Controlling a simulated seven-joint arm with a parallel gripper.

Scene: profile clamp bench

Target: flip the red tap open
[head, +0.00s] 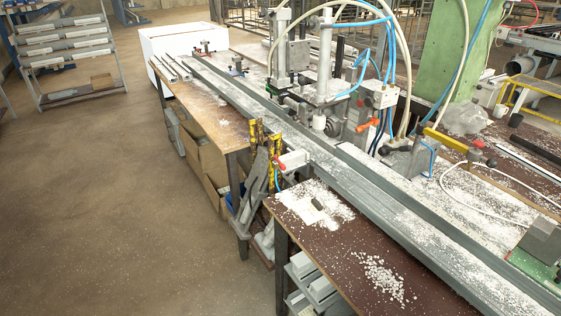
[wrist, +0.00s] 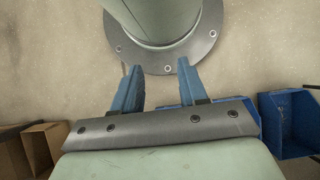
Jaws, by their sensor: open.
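Several small red parts show in the head view, and I cannot tell for sure which is the tap. One is a small red lever (head: 281,166) on a white fitting with a blue hose at the bench's front edge. Another red handle (head: 478,143) is at the right, near a yellow bar. My gripper (wrist: 157,78) shows only in the wrist view. Its two blue fingers are apart with nothing between them.
A long grey profile rail (head: 370,195) runs diagonally along the bench. A clamp machine (head: 325,75) with hoses stands behind it. White chips lie on the brown tabletop (head: 340,255). Blue bins (wrist: 290,125) and cardboard boxes (wrist: 40,147) show in the wrist view. Floor at left is clear.

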